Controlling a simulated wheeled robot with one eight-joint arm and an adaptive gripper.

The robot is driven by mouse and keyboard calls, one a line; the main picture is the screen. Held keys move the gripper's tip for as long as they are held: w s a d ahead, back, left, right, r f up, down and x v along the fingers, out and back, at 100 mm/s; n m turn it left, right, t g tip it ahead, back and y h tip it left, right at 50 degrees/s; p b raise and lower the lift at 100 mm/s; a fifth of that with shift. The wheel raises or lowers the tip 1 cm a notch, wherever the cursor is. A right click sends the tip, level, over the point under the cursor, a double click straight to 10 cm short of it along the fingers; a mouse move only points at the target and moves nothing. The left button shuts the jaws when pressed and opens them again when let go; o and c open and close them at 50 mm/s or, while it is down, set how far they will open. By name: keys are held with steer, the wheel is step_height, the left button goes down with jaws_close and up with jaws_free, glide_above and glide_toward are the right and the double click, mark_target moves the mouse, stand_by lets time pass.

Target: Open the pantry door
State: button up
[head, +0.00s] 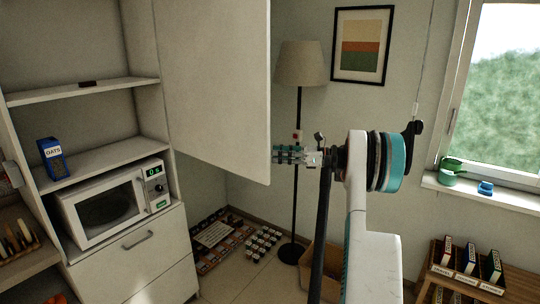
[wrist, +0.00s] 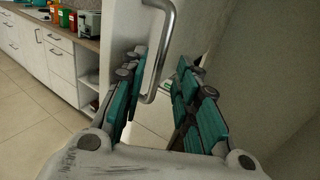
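The white pantry door (head: 215,75) stands swung open beside the shelves, its inner face toward the head camera. Its handle does not show in the head view. In the wrist view, a metal bar handle (wrist: 169,40) stands on the pale door face. My gripper (head: 278,154) is by the door's free edge in the head view. In the wrist view my gripper (wrist: 163,88) has its teal-padded fingers spread apart. The handle's lower end is between them, nearer the left finger. I cannot tell whether either finger touches it.
The pantry shelves hold an oats box (head: 52,159) and a microwave (head: 112,202). A floor lamp (head: 301,64) stands behind my gripper, near a cardboard box (head: 333,287). Trays of small items (head: 212,238) lie on the floor below the door. A wooden rack (head: 450,255) stands right.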

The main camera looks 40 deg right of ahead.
steer(key=v, duration=0.7)
steer(key=shift+s, duration=0.1)
stand_by(0.4)
